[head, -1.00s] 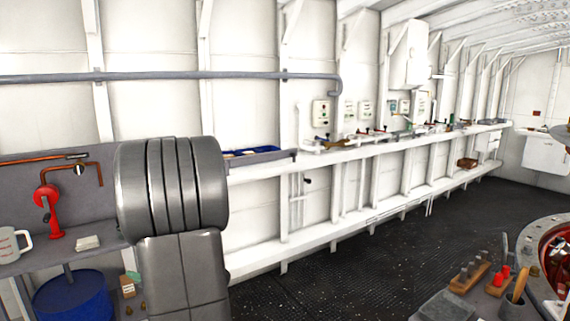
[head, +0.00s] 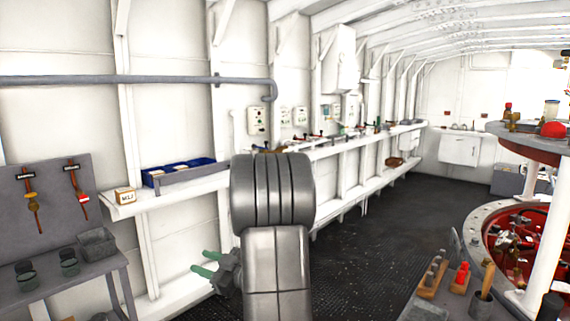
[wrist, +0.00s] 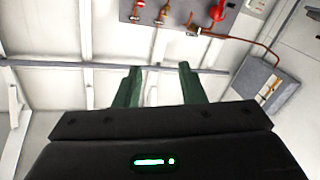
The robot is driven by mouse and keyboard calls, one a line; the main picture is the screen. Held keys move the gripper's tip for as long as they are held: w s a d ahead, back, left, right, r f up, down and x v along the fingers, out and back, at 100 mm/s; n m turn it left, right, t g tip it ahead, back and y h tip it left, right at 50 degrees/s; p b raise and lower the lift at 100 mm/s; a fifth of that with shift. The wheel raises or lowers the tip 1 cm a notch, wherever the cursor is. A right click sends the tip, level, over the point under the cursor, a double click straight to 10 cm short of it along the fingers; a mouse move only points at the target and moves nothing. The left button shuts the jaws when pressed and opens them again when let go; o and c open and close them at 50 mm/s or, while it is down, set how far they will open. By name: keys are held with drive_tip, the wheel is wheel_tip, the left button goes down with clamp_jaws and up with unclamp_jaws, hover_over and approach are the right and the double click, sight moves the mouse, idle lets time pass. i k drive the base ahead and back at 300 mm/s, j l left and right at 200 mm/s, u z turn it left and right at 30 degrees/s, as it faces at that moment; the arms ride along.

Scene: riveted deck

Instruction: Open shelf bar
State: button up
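The shelf bar appears to be the grey rail (head: 195,179) along the front edge of the wall shelf (head: 130,207), in front of the blue bins (head: 180,168). It stands at the shelf edge and looks closed across the bins. My gripper (head: 202,262) shows in the head view with two green fingers pointing left. It is below and right of the rail, apart from it. My gripper also shows in the wrist view (wrist: 158,82), with its fingers apart and nothing between them. I cannot make out the rail in the wrist view.
A small box marked M12 (head: 125,196) sits at the shelf's left end. A grey bench (head: 65,285) with a tool board (head: 45,200) is at left. A red round machine (head: 520,240) stands at right. The dark floor (head: 385,230) between is clear.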

sight(188, 173)
drive_tip(key=i+j+z, duration=0.2)
drive_tip(key=i, duration=0.45)
drive_tip(key=i+j+z, duration=0.2)
drive_tip(key=i+j, duration=0.3)
drive_tip(key=i+j+z, duration=0.15)
drive_tip(key=i+j, duration=0.35)
drive_tip(key=i, duration=0.2)
